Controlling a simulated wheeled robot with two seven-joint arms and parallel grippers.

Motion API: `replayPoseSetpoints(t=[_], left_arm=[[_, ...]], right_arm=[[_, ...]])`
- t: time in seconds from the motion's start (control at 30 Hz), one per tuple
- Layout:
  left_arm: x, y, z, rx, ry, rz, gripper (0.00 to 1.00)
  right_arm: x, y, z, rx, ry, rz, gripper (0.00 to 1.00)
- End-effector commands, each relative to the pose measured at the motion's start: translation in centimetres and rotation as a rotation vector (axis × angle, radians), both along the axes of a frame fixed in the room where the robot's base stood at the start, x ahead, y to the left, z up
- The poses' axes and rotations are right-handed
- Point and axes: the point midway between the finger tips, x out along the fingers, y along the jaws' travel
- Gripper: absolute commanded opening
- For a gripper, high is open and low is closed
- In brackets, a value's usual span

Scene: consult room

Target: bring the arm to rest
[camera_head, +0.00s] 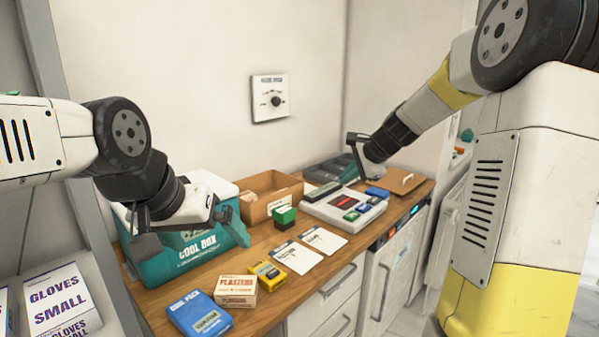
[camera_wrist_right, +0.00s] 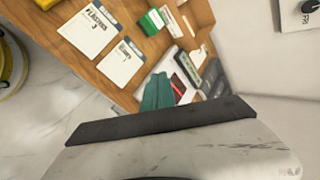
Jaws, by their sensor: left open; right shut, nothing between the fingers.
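My right arm comes in from the upper right of the head view. My left arm comes in from the left. Its gripper (camera_head: 182,228) is open in front of the teal cool box (camera_head: 190,262) with a white lid, and hides part of it. I cannot tell whether it touches the box.
A wooden counter (camera_head: 262,311) carries a blue pack (camera_head: 200,314), a plasters box (camera_head: 236,291), a yellow box (camera_head: 267,272), two white cards (camera_head: 323,240), a green card box (camera_head: 284,217) and a cardboard tray (camera_head: 262,183). A wall dial (camera_head: 270,98) is behind. Glove boxes (camera_head: 58,295) stand at lower left.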

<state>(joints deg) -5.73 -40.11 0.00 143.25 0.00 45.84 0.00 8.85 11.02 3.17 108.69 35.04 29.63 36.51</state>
Motion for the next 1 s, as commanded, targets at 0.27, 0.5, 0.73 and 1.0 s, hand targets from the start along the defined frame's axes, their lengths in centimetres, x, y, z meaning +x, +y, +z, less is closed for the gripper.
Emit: replayPoseSetpoints(t=[0.27,0.5,0.73,1.0], left_arm=[[0.0,0.0,0.0,0.0,0.0,0.0,1.0],[0.0,0.0,0.0,0.0,0.0,0.0,1.0],[0.0,0.0,0.0,0.0,0.0,0.0,1.0],[0.0,0.0,0.0,0.0,0.0,0.0,1.0]], right_arm=[[-15.0,2.7,5.1,-0.384,-0.144,0.46,0.0],[-26.5,2.2,4.6,-0.692,-0.235,0.804,0.0],[-31.8,1.1,3.0,-0.857,-0.271,0.979,0.0],[-32.5,0.9,2.7,-0.882,-0.273,1.005,0.0]])
